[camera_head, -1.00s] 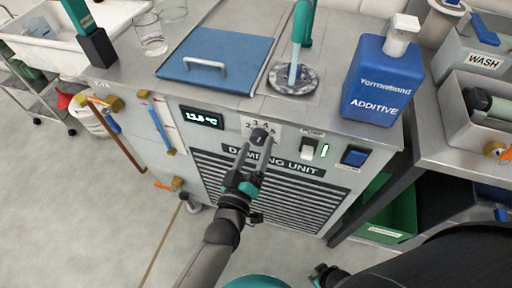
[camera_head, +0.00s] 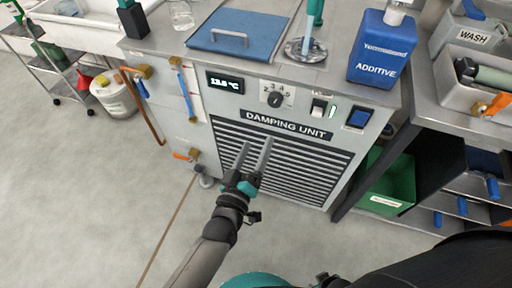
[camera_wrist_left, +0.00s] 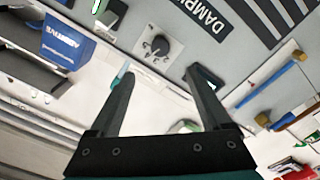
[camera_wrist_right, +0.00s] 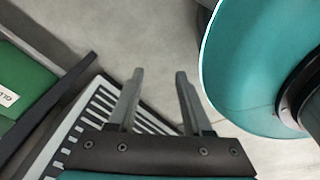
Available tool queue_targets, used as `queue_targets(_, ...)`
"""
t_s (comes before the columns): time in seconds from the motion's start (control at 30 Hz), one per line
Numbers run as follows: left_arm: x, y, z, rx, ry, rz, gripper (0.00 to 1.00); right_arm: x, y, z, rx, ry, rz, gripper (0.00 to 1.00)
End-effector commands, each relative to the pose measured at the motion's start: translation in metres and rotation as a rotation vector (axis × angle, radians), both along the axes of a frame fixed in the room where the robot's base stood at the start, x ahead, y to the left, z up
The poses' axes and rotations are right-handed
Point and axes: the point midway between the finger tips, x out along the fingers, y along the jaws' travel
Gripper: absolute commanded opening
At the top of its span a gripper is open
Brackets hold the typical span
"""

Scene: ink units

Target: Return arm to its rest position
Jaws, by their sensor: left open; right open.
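My left gripper (camera_head: 254,158) is open and empty in front of the louvred grille of the damping unit (camera_head: 290,124). It is below the unit's control knob (camera_head: 275,99) and apart from it. In the left wrist view the open fingers (camera_wrist_left: 160,92) have nothing between them that they hold, and the knob (camera_wrist_left: 156,46) shows beyond them. My right gripper (camera_wrist_right: 156,98) shows in the right wrist view, open and empty above the floor. In the head view its fingers are hidden.
A blue additive container (camera_head: 382,50) and a blue lid (camera_head: 243,33) with a handle sit on top of the unit. A green bin (camera_head: 388,190) is under the right bench. Valves and pipes (camera_head: 142,92) are on the left side. Open floor (camera_head: 90,200) lies to the left.

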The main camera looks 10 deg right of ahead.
Motion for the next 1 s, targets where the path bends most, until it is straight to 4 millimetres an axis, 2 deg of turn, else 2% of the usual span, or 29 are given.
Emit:
queue_targets(0.43,-0.001,0.003,-0.005,0.020,0.013,0.003,0.82,0.012,-0.005,0.006,-0.007,-0.019,0.002,0.50)
queue_targets(0.53,-0.005,0.016,-0.024,0.103,0.062,0.012,0.82,0.011,-0.005,0.019,-0.006,-0.017,0.003,0.50)
queue_targets(0.63,-0.019,0.044,-0.062,0.252,0.162,0.022,0.82,0.009,-0.005,0.042,-0.006,-0.012,0.004,0.50)
queue_targets(0.77,-0.062,0.098,-0.121,0.485,0.346,0.017,0.82,-0.002,-0.001,0.074,-0.003,0.006,0.006,0.50)
queue_targets(0.87,-0.112,0.143,-0.159,0.651,0.503,-0.007,0.82,-0.017,0.006,0.096,0.006,0.031,0.007,0.50)
queue_targets(0.9,-0.135,0.160,-0.171,0.711,0.566,-0.021,0.82,-0.023,0.011,0.104,0.011,0.042,0.007,0.50)
queue_targets(0.97,-0.171,0.186,-0.185,0.792,0.660,-0.046,0.82,-0.031,0.018,0.116,0.019,0.055,0.008,0.50)
queue_targets(1.0,-0.196,0.202,-0.192,0.841,0.721,-0.066,0.82,-0.035,0.022,0.123,0.024,0.062,0.009,0.50)
